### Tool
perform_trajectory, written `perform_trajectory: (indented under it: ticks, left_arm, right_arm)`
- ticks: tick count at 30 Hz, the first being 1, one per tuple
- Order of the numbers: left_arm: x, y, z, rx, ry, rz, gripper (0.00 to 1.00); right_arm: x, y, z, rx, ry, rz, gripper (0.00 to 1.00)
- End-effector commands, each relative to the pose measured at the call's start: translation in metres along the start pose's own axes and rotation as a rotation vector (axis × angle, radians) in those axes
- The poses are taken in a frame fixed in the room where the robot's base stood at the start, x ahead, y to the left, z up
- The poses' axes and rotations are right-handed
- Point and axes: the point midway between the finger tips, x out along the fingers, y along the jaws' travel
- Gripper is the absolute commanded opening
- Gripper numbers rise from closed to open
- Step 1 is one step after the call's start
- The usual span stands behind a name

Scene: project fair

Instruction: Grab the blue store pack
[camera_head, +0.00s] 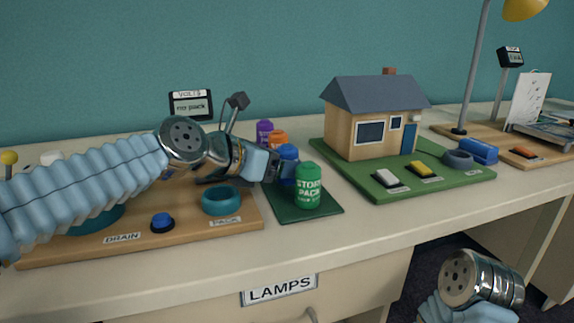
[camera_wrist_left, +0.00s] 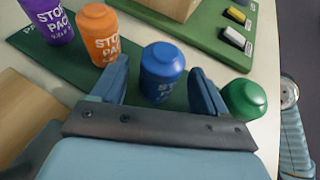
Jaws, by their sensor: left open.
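The blue store pack (camera_head: 288,153) stands on a dark green mat (camera_head: 318,212), partly hidden by my left gripper (camera_head: 280,168) in the head view. In the left wrist view the blue pack (camera_wrist_left: 162,68) shows between the two spread fingers of my left gripper (camera_wrist_left: 162,84). The fingers are open, one on either side, and the pack's lower part is near the gripper body. I cannot tell whether they touch it. A green store pack (camera_head: 307,186) stands close by, just outside one finger. My right arm shows at bottom right, but its gripper does not.
Orange (camera_wrist_left: 100,35) and purple (camera_wrist_left: 47,18) packs stand behind the blue one. A wooden board (camera_head: 180,232) with a teal ring (camera_head: 221,200) and blue button (camera_head: 162,222) lies left. A model house (camera_head: 372,125) on a green base (camera_head: 440,182) stands right.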

Motion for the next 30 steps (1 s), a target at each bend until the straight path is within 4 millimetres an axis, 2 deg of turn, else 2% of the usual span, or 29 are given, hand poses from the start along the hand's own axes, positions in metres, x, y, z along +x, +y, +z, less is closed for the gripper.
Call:
perform_trajectory:
  ticks: [3,6,14,25,30]
  left_arm:
    - [0.021,0.001,-0.003,0.0,0.002,-0.002,0.74]
    - [0.032,0.001,-0.003,-0.001,0.002,-0.002,0.74]
    - [0.036,0.001,-0.002,0.0,0.0,0.0,0.74]
    - [0.035,0.001,-0.002,0.0,0.001,0.0,0.19]
    - [0.035,0.001,-0.002,0.0,0.0,0.0,0.16]
  right_arm:
    - [0.002,0.002,0.0,0.001,0.001,0.001,0.43]
    - [0.001,0.001,0.0,0.001,0.001,0.001,0.43]
    - [0.001,0.001,0.0,0.001,0.001,0.001,0.43]
    - [0.001,0.001,0.0,0.001,0.001,0.001,0.43]
    - [0.001,0.001,0.0,0.001,0.001,0.001,0.43]
